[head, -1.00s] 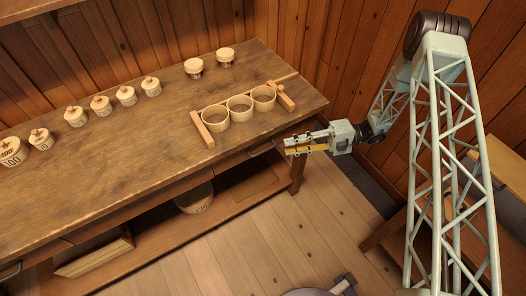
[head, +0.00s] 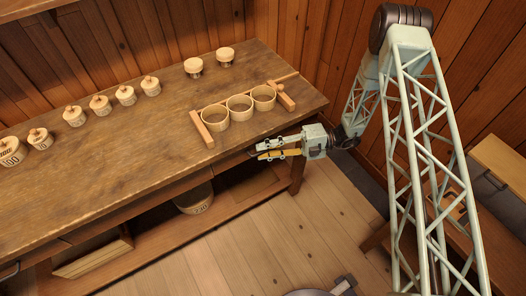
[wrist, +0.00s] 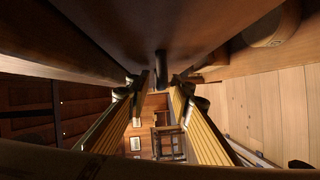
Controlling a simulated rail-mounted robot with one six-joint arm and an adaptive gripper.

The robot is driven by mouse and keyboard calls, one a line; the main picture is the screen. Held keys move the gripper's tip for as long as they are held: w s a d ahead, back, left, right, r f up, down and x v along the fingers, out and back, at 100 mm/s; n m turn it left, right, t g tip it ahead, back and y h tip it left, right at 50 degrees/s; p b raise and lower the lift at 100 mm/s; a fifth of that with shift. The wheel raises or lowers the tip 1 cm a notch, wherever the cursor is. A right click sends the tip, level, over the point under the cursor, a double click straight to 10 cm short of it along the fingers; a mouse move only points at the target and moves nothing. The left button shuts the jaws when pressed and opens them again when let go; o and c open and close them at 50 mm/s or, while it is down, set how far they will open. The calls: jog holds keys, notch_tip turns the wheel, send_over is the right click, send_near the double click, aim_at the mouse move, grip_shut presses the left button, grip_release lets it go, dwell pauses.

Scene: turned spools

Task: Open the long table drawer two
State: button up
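The long wooden table (head: 150,130) has a drawer front (head: 190,178) under the right part of its front edge. My gripper (head: 258,151) is at the right end of this front, just below the tabletop edge, and covers the drawer's handle in the head view. In the wrist view my two ribbed fingers (wrist: 158,85) are apart. A dark handle (wrist: 160,64) shows between their tips, with no clear grip on it. The drawer looks closed. Another dark handle (head: 10,270) is at the table's far left. No drawer number is readable.
A wooden rack with three round cups (head: 240,106) stands on the tabletop above my gripper. Several lidded spools (head: 74,116) stand farther left. A lower shelf holds a round container (head: 195,199). A smaller cabinet (head: 490,190) stands at right.

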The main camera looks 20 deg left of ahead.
jog(key=shift+s+a, duration=0.15)
jog(key=shift+a, duration=0.05)
grip_shut()
jog(key=shift+s+d, duration=0.1)
